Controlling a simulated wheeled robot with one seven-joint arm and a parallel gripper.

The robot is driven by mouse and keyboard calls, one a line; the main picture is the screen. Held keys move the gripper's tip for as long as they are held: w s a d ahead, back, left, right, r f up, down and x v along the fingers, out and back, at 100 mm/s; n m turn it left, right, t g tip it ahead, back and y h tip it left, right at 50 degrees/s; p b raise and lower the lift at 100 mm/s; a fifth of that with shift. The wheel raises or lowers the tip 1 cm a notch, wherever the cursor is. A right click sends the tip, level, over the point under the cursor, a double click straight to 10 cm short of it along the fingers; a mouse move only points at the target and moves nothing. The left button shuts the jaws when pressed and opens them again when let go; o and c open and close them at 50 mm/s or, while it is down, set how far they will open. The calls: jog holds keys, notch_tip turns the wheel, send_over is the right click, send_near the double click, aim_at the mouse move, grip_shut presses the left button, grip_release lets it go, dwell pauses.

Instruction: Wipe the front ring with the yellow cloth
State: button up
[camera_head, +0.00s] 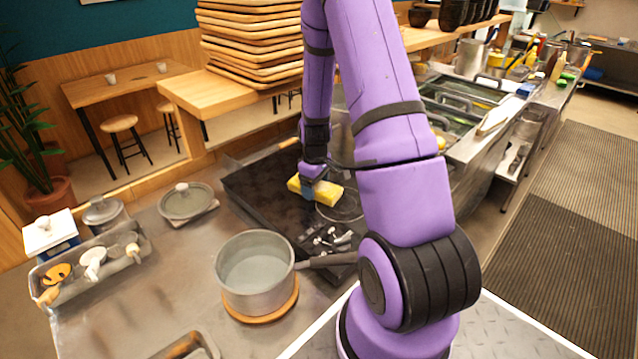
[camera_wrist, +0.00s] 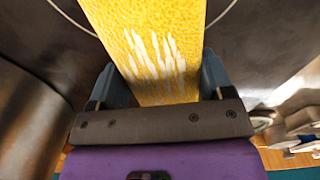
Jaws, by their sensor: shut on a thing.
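The yellow cloth (camera_head: 322,191) is a thick, sponge-like block in the head view. My gripper (camera_head: 308,188) is shut on it from above. In the wrist view the cloth (camera_wrist: 155,45) sits between the two blue-grey fingers, with whitish streaks on its face. The black cooktop (camera_head: 268,190) lies under my gripper. A thin ring (camera_head: 340,212) shows on the cooktop beside the cloth, partly hidden by my arm. I cannot tell whether the cloth touches the surface.
A grey pot (camera_head: 256,278) stands on a wooden trivet in front, its handle toward the knobs (camera_head: 330,240). A lidded pan (camera_head: 187,201) and a utensil tray (camera_head: 90,262) are at left. Stacked wooden trays (camera_head: 252,45) stand behind. Counter between pot and tray is clear.

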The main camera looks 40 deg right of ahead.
aim_at(324, 180)
jog(key=shift+a, duration=0.35)
jog(key=shift+d, duration=0.2)
jog(key=shift+d, duration=1.85)
jog(key=shift+a, duration=0.1)
jog(key=shift+a, duration=1.95)
jog(key=shift+d, duration=2.05)
